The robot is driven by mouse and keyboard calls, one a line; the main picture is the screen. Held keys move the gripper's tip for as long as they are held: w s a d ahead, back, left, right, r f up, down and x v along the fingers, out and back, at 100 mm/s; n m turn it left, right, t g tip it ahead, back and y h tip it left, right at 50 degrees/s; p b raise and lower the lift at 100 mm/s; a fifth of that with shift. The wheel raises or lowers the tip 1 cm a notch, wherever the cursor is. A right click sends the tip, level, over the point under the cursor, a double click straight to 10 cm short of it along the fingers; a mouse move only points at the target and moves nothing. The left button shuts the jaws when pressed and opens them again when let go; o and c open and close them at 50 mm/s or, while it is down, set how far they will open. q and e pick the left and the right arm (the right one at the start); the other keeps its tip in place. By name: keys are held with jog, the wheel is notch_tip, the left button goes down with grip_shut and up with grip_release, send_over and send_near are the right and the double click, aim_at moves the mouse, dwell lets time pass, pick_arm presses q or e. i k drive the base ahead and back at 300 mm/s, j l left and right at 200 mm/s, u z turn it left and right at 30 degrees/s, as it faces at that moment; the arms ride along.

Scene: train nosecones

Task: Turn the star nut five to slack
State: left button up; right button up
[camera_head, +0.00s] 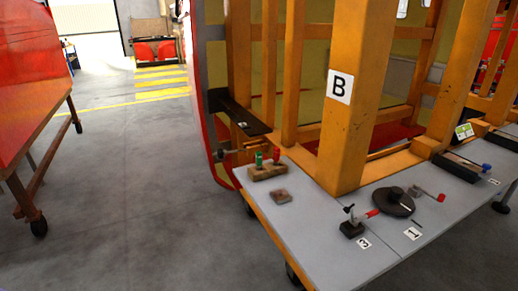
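No thing in view can be clearly made out as the star nut five. On the grey table (318,232), a black round plate (393,203) lies by tag 1 (412,233), with a red-handled crank (428,194) at its right. A small clamp with a red lever (355,221) stands by tag 3 (364,243). Farther right lies a dark block (457,167), with a small blue part (486,167) near it and a tag (494,182) too small to read. Neither of my grippers is in view.
A wooden block with green and red pegs (267,171) and a small brown block (280,196) lie at the table's left. A red-topped cart (35,95) stands left; grey floor (140,200) between is clear.

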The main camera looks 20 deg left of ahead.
aim_at(221, 153)
jog(key=i+j+z, duration=0.35)
jog(key=j, duration=0.25)
jog(key=j+z, duration=0.2)
jog(key=j, duration=0.15)
jog(key=i+j, duration=0.15)
jog(key=j, duration=0.2)
jog(key=i+j+z, duration=0.1)
jog(key=j, duration=0.25)
jog(key=i+j, duration=0.15)
jog(key=j, duration=0.2)
